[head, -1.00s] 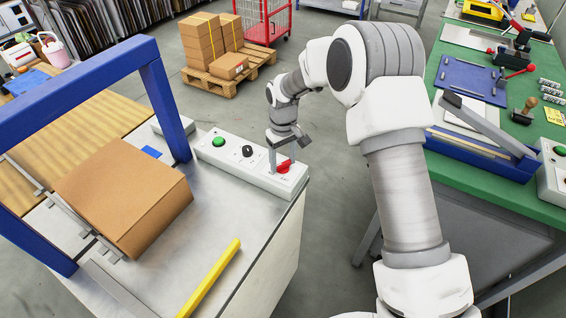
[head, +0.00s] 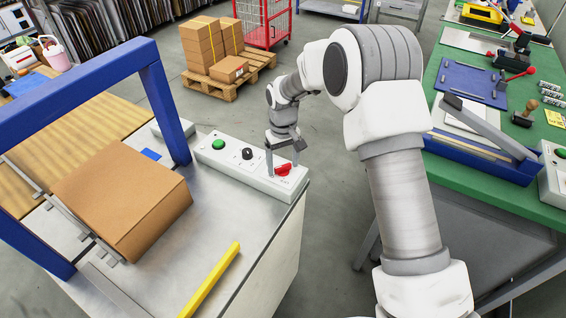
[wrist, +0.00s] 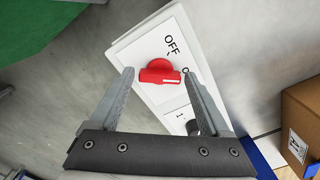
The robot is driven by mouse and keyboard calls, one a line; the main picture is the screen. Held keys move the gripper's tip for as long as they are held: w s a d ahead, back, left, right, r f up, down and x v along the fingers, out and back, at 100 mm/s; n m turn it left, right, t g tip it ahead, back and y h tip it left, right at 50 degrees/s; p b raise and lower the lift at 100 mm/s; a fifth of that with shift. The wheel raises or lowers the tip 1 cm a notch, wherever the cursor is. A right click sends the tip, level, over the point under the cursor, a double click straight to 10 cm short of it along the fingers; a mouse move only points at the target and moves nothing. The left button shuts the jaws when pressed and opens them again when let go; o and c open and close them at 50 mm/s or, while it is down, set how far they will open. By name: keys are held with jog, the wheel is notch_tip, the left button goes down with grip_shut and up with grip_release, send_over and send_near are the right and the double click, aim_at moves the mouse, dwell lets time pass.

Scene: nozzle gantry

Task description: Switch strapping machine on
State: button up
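The strapping machine has a blue arch (head: 160,95) over a steel table. A white control box (head: 215,165) at its right edge carries a green button (head: 218,144), a black knob (head: 247,153) and a red rotary switch (head: 283,169). In the wrist view the red switch (wrist: 158,72) has a white pointer mark toward the right finger. "OFF" is printed beside it; another label is partly hidden by that finger. My gripper (wrist: 159,76) is open, with one finger on each side of the switch. A gap shows at the left finger; contact on the right is unclear.
A yellow bar (head: 210,280) lies along the table's front. A green workbench (head: 440,85) with tools stands at right. A pallet of boxes (head: 215,80) stands behind on open floor.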

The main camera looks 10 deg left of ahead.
aim_at(283, 166)
jog(key=shift+o, duration=0.6)
notch_tip(283, 166, up, 17)
jog(key=p, duration=0.1)
jog(key=shift+r, duration=0.2)
